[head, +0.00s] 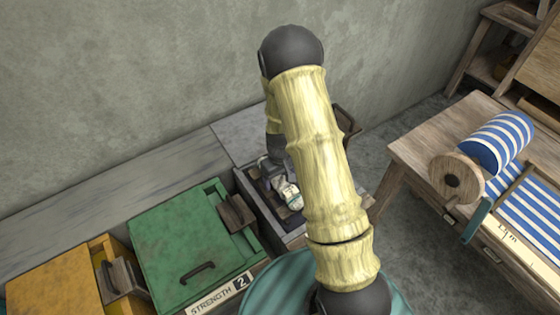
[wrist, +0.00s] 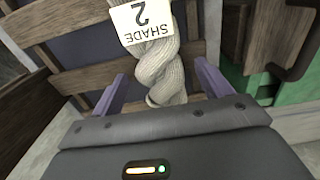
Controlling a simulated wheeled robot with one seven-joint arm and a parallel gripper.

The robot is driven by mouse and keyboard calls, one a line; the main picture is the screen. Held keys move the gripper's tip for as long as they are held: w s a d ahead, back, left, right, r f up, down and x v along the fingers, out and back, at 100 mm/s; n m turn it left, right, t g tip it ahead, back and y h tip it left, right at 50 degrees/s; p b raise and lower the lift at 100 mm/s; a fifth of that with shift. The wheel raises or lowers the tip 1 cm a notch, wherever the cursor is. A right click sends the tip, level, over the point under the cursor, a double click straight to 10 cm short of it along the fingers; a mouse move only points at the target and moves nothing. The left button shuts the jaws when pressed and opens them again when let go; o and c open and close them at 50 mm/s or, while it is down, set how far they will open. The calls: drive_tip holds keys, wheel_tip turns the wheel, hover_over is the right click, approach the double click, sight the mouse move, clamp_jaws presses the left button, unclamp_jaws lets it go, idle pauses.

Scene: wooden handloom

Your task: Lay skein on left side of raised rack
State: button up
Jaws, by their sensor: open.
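A pale grey twisted skein (wrist: 162,75) with a white tag reading "SHADE 2" lies on wooden slats (wrist: 85,75) in the wrist view. In the head view the skein (head: 291,195) shows small beside my arm, partly hidden. My gripper (wrist: 162,84) is open, its two purple fingers apart, one on each side of the skein's near end. I cannot tell whether they touch it. The slatted rack sits in a grey box (head: 246,184) in the head view, largely covered by my arm. Whether the rack is raised is not clear.
A green lidded box (head: 180,240) labelled "STRENGTH 2" stands left of the grey box, and an orange box (head: 55,285) is further left. A wooden loom (head: 425,150) with blue-striped cloth stands at right. The wall (head: 130,80) rises behind.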

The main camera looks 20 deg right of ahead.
wheel_tip(320, 180, up, 17)
idle(0.4)
idle(0.5)
drive_tip(key=s+r+m+t+p, duration=0.1)
drive_tip(key=s+r, duration=0.2)
drive_tip(key=s, duration=0.4)
drive_tip(key=s+r+m+t+p, duration=0.1)
drive_tip(key=s+r+m, duration=0.1)
drive_tip(key=s+r, duration=0.2)
drive_tip(key=s, duration=0.3)
drive_tip(key=shift+s+r+m+t, duration=0.2)
drive_tip(key=shift+m+t, duration=0.1)
